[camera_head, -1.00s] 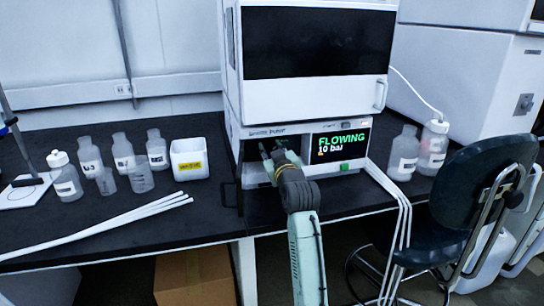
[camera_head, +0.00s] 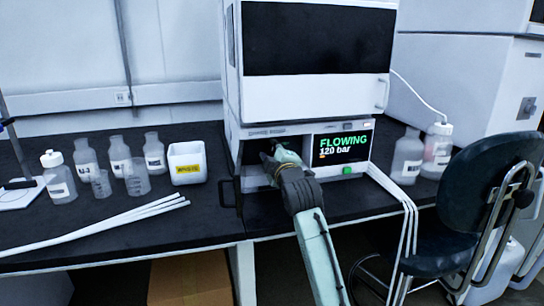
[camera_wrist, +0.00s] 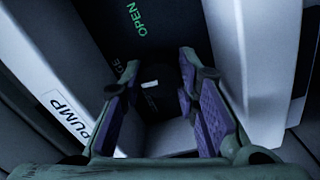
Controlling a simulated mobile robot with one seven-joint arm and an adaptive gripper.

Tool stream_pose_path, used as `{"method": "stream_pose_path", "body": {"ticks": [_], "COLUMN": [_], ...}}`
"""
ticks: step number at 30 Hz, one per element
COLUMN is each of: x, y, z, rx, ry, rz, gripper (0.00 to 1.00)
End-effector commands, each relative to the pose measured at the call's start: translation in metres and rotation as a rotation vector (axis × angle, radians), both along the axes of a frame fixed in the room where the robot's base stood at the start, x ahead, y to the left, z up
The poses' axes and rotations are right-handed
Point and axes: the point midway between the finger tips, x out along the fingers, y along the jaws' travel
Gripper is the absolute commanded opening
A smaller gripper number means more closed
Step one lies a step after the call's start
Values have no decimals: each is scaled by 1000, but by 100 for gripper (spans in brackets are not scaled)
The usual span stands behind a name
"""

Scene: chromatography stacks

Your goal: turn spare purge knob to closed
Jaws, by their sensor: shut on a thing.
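The purge knob (camera_wrist: 160,92) is a dark, round knob with a short white mark, on the dark recessed panel of the pump. In the wrist view it sits between my gripper's fingers (camera_wrist: 162,98), which are closed in on its two sides. Green "OPEN" lettering (camera_wrist: 145,18) is above the knob on the panel. In the head view my gripper (camera_head: 276,160) reaches into the left part of the pump's front (camera_head: 260,182) and hides the knob. The pump display (camera_head: 342,147) reads "FLOWING 120 bar" in green and white.
A tall white unit (camera_head: 315,97) stands on the pump. Bottles (camera_head: 86,162), a labelled white bin (camera_head: 187,163) and white rods (camera_head: 110,224) are on the bench to the left. Tubing (camera_head: 408,218) hangs at the right, near a dark chair (camera_head: 483,190).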

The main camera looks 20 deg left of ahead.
Motion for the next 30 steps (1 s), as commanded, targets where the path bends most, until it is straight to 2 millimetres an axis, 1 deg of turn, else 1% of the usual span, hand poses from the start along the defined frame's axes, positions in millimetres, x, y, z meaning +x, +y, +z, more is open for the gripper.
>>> {"method": "stream_pose_path", "body": {"ticks": [9,24,25,30], "x": [0,0,0,0], "y": [0,0,0,0], "z": [-1,-1,0,0], "rx": [-89,-105,-105,-104], "ry": [-59,-70,-70,-69], "rz": [0,0,0,0], "gripper": [1,1,29,41]}}
